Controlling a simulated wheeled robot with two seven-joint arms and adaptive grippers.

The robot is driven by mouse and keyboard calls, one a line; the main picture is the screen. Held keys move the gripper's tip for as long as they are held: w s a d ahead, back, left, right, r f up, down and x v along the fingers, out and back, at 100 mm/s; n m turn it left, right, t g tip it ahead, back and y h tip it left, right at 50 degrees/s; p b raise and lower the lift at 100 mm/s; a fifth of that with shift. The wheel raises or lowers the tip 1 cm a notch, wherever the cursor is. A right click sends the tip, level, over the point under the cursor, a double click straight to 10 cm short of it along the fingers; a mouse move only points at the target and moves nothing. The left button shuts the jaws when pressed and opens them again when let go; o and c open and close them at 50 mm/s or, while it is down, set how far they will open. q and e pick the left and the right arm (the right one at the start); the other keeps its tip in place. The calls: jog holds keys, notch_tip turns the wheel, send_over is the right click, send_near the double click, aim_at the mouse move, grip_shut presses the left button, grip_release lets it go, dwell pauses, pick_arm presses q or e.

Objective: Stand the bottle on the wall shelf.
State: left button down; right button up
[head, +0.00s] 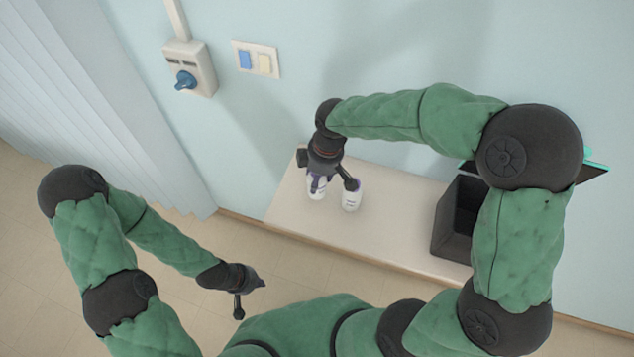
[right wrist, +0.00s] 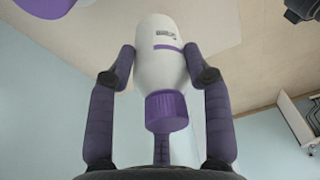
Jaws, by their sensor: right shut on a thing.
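My right gripper (head: 319,180) is over the left part of a pale worktop, shut on a white bottle (head: 316,193). In the right wrist view the bottle (right wrist: 166,58) sits between the two purple fingers (right wrist: 167,80), its purple cap toward the palm. I cannot tell whether its base touches the worktop. A second white bottle (head: 351,198) stands just right of it, partly hidden by a dark part of my gripper. A dark flat panel with a teal edge (head: 594,168) shows at the wall behind my right arm; I cannot tell whether it is the wall shelf. My left gripper (head: 256,283) hangs left of the worktop, its fingers too small to read.
The pale worktop (head: 391,233) runs along the wall. A dark open box (head: 452,232) stands on its right part. A switch box with a blue knob (head: 187,72) and a socket plate (head: 256,60) are on the wall. The worktop between bottles and box is clear.

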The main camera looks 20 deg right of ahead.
jog(key=shift+w+f, duration=0.15)
jog(key=shift+f, duration=0.1)
jog(key=shift+w+f+b, duration=0.2)
jog(key=shift+f+b, duration=0.15)
jog(key=shift+f, duration=1.35)
jog(key=shift+f, duration=0.2)
jog(key=o, duration=1.2)
jog(key=shift+o, duration=0.2)
jog(key=shift+r, duration=0.55)
jog(key=r, duration=0.3)
jog(key=d+r+p, duration=0.1)
jog(key=r, duration=0.3)
jog(key=s+r+p, duration=0.1)
jog(key=r, duration=0.3)
jog(key=shift+d+r, duration=0.1)
jog(key=shift+d, duration=0.15)
